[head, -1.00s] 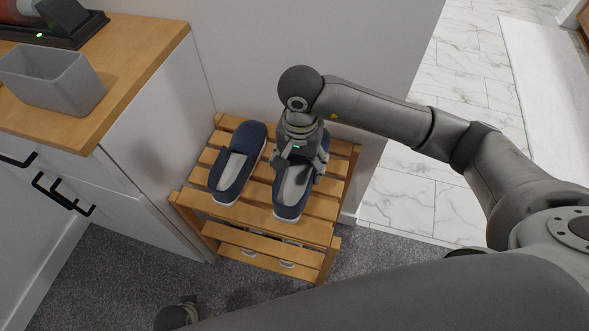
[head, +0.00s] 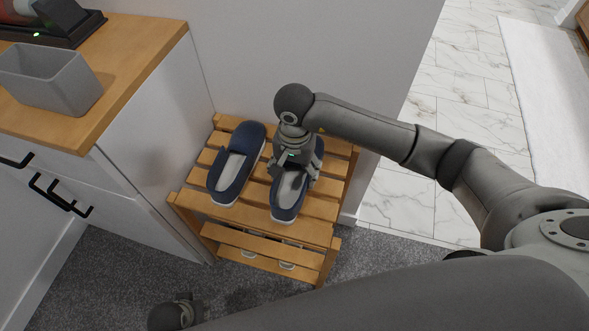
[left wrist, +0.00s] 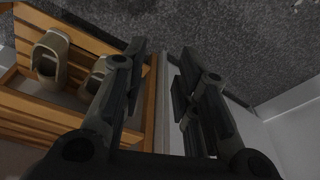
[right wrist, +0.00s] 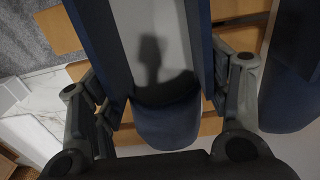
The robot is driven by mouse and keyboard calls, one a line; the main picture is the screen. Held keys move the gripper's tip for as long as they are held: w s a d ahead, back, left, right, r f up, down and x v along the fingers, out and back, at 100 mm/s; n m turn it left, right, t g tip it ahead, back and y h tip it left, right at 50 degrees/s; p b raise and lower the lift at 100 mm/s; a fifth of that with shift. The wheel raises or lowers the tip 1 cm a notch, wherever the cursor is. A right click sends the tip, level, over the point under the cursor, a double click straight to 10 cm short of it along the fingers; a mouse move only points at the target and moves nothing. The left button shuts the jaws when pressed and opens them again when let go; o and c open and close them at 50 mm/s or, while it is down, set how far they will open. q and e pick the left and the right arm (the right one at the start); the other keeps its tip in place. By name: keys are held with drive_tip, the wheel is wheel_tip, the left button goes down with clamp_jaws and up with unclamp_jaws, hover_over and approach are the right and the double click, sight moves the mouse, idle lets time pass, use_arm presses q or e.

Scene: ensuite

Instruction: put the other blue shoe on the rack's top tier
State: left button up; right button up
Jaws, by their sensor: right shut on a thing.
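The rack (head: 262,217) is slatted wood with a top tier and a lower tier. One blue shoe (head: 238,165) with a pale insole lies on the left of the top tier. The other blue shoe (head: 286,205) is beside it on the right, roughly parallel, with a gap between. My right gripper (head: 296,178) is shut on this shoe; its fingers grip both sides in the right wrist view (right wrist: 167,125). I cannot tell whether the shoe's sole fully rests on the slats. My left gripper (head: 185,312) is low over the carpet, open and empty in the left wrist view (left wrist: 165,75).
Light shoes (left wrist: 50,60) stand on the lower tier, mostly hidden in the head view. A white cabinet (head: 150,150) with a wooden top and a grey bin (head: 55,85) stands left of the rack. A wall is behind. Carpet (head: 110,270) lies in front, marble tile to the right.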

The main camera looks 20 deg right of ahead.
sight(295, 180)
drive_tip(key=o, duration=1.2)
use_arm(q)
drive_tip(key=shift+r, duration=0.3)
drive_tip(key=shift+s, duration=0.1)
use_arm(e)
drive_tip(key=shift+r, duration=0.1)
use_arm(q)
drive_tip(key=f, duration=0.2)
drive_tip(key=s+f+p, duration=0.1)
drive_tip(key=f, duration=0.1)
drive_tip(key=shift+s+a, duration=0.1)
drive_tip(key=shift+s, duration=0.1)
use_arm(e)
wheel_tip(295, 180, up, 12)
drive_tip(key=shift+r, duration=0.1)
